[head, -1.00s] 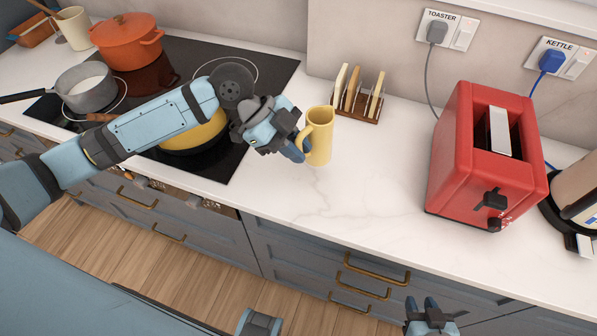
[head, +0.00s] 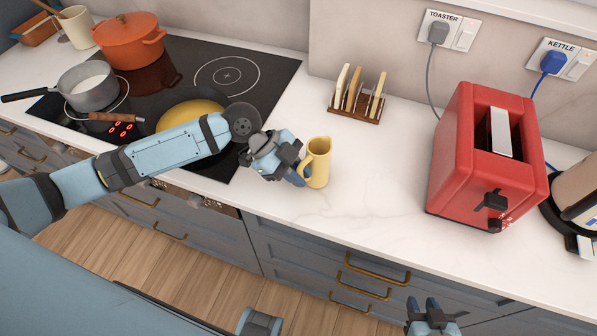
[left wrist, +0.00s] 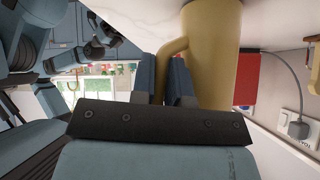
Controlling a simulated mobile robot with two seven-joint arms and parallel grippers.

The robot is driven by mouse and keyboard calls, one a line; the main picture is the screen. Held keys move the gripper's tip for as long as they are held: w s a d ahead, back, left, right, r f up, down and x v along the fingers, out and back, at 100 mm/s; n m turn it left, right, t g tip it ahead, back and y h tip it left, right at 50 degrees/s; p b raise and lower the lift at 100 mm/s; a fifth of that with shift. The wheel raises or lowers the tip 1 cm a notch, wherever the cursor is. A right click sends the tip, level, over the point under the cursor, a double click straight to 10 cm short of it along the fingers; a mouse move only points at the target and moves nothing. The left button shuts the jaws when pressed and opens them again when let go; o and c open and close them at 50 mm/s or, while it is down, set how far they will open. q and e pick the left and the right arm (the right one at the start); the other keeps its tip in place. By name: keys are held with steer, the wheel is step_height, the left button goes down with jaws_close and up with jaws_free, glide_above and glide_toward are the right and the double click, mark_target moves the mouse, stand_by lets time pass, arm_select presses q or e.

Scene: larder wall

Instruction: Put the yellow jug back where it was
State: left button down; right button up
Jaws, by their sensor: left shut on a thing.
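The yellow jug (head: 319,163) is upright at the front part of the white counter, right of the hob. Its handle points left, towards my left gripper (head: 302,178). My left gripper is shut on the jug's handle. In the left wrist view the jug (left wrist: 213,50) fills the upper middle, with its handle between the two fingers (left wrist: 166,75). I cannot tell whether the jug's base touches the counter. My right gripper (head: 428,306) is at the bottom edge of the head view, away from the jug, with its fingers apart and nothing between them.
A toast rack (head: 356,106) stands behind the jug. A red toaster (head: 462,165) is to the right, with a kettle (head: 578,190) beyond it. Counter between jug and toaster is clear.

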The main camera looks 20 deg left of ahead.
arm_select(q)
steer(key=c, duration=1.1)
jaws_free()
steer(key=shift+r, duration=0.25)
steer(key=shift+a+r, duration=0.15)
steer(key=shift+a, duration=0.2)
steer(key=b+v, duration=0.1)
steer(key=v, duration=1)
steer(key=shift+r, duration=0.1)
